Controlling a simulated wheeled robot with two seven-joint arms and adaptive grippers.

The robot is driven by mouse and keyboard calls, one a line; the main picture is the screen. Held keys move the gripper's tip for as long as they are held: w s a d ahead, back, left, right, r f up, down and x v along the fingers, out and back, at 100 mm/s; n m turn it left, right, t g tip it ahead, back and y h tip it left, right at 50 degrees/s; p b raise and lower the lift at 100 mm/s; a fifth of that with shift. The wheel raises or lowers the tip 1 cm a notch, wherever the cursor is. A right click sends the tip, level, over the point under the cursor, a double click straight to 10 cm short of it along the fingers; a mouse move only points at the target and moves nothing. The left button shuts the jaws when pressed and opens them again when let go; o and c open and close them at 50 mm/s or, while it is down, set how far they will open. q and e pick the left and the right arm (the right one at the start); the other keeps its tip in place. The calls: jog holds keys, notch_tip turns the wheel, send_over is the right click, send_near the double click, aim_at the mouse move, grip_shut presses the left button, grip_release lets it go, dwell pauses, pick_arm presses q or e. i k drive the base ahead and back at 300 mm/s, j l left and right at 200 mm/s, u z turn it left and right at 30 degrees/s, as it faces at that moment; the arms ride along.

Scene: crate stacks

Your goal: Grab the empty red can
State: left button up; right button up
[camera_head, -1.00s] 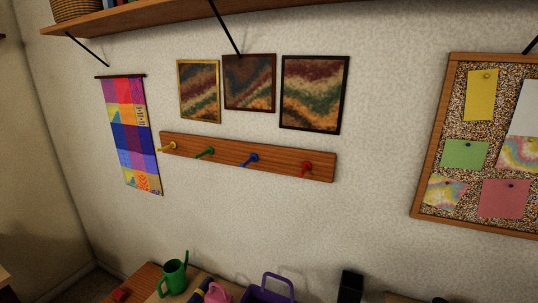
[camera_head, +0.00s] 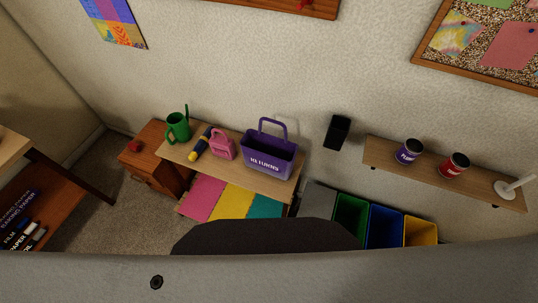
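A red can (camera_head: 454,165) stands upright on a narrow wooden wall shelf (camera_head: 400,170) at the right. It has a pale label band and a dark top; I cannot tell whether it is empty. A similar purple can (camera_head: 408,151) stands just left of it on the same shelf. Neither of my grippers shows in the head view, so their place relative to the can is not seen.
A white stand (camera_head: 510,190) is at the shelf's right end. Below are green (camera_head: 351,217), blue (camera_head: 384,227) and yellow (camera_head: 420,232) bins. A low table at center holds a purple basket (camera_head: 268,158), a pink object (camera_head: 222,145) and a green watering can (camera_head: 178,128). My grey body fills the bottom.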

aim_at(453, 166)
jog(key=z, duration=1.9)
